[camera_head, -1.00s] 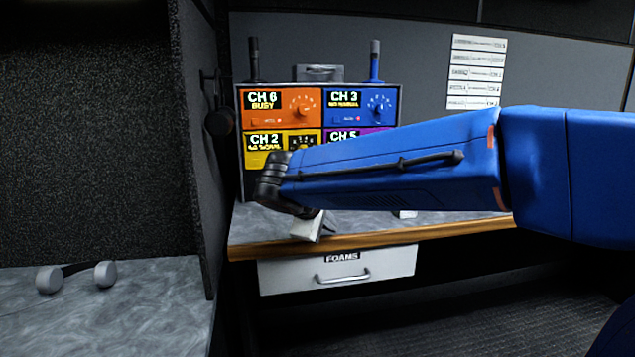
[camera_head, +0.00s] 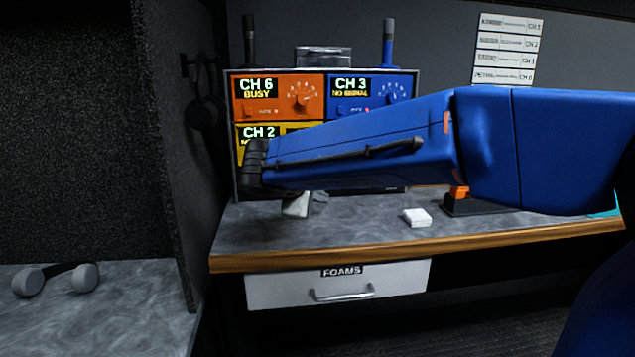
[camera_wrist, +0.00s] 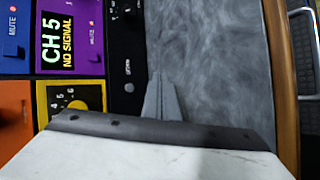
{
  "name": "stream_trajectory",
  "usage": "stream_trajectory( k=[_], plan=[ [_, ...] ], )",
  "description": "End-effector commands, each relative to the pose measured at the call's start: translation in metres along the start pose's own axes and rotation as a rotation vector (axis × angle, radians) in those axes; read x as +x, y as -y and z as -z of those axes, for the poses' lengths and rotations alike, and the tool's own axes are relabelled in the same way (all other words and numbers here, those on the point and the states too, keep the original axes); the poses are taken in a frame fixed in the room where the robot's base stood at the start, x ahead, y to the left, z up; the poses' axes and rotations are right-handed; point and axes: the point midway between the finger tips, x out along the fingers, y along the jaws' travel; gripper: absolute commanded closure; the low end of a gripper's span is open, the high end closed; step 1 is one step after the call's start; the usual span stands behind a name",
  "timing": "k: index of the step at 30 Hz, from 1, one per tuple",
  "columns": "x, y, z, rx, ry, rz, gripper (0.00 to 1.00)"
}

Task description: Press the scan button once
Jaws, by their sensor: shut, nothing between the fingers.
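The radio rack (camera_head: 232,130) stands at the back of the desk, with coloured channel panels. My arm covers its lower part in the head view. In the wrist view a black strip (camera_wrist: 124,40) along the rack's lower edge carries a small round grey button (camera_wrist: 129,88). The small lettering beside this button is too blurred to read, so I cannot tell whether it is the scan button. My gripper (camera_head: 296,206) is shut and empty, low over the desk before the rack. In the wrist view its fingers (camera_wrist: 158,85) lie beside the strip, apart from the button.
A small white box (camera_head: 417,217) and a black stand with an orange part (camera_head: 470,206) are on the desk (camera_head: 350,232). A FOAMS drawer (camera_head: 290,289) hangs below. Headphones (camera_head: 56,278) lie on the left counter. A dark partition (camera_head: 165,120) stands left of the rack.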

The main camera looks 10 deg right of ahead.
Motion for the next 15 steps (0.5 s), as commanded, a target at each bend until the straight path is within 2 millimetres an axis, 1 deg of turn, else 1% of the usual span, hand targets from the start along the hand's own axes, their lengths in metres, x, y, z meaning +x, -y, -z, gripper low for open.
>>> stream_trajectory(
  k=[5,15],
  plan=[
    [0.008,-0.006,0.005,0.001,0.002,0.000,1.00],
    [0.036,-0.026,0.026,0.001,0.002,0.001,1.00]
  ],
)
